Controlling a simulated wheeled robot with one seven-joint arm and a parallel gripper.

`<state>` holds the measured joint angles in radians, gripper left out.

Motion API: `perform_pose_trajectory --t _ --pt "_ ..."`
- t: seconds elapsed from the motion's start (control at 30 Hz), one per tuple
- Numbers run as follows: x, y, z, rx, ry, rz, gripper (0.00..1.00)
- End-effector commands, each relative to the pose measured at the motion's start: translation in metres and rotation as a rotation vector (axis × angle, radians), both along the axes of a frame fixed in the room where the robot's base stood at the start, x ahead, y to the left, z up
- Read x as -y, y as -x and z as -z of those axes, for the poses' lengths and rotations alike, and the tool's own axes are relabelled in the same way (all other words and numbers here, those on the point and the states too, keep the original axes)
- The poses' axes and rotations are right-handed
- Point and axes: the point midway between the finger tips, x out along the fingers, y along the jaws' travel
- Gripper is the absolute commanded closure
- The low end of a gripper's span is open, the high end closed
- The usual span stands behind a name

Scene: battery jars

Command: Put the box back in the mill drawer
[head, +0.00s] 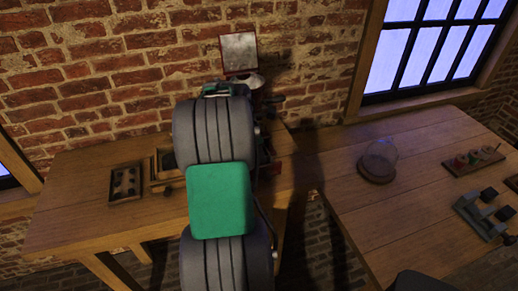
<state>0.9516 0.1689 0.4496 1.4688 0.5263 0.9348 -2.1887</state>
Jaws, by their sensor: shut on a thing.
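My arm, with grey rounded links and green panels, fills the middle of the head view and hides what stands behind it. My gripper is not visible; it is hidden behind the arm. A pale grey dome (249,80) and a dark handle-like part (274,99) show just right of the arm's top; they may belong to the mill. A small dark red piece (270,169) shows at the arm's right edge on the table; I cannot tell if it is the mill drawer. I cannot make out the box.
A red-framed grey panel (238,53) stands upright against the brick wall. A dark tray (125,184) and a wooden frame (165,164) lie left of the arm. The right table holds a glass dome (379,158), a tray with small jars (473,160) and a grey rack (482,217). Its middle is clear.

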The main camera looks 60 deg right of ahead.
Motion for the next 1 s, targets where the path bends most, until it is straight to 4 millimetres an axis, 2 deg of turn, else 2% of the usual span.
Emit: perform_pose_trajectory --t 0.03,0.13,0.57,0.6,0.87,1.0 --pt "0.0004 0.0010 0.0117 0.000 0.000 0.002 1.00" --pt "0.0011 0.0021 0.0186 0.002 0.002 0.004 1.00" --pt "0.0017 0.0034 0.0184 0.002 0.002 0.007 1.00" --pt "0.0017 0.0034 0.0192 0.002 0.002 0.007 0.94" --pt "0.0016 0.0034 0.0191 0.003 0.003 0.007 0.73" --pt "0.0016 0.0034 0.0190 0.003 0.003 0.007 0.73"
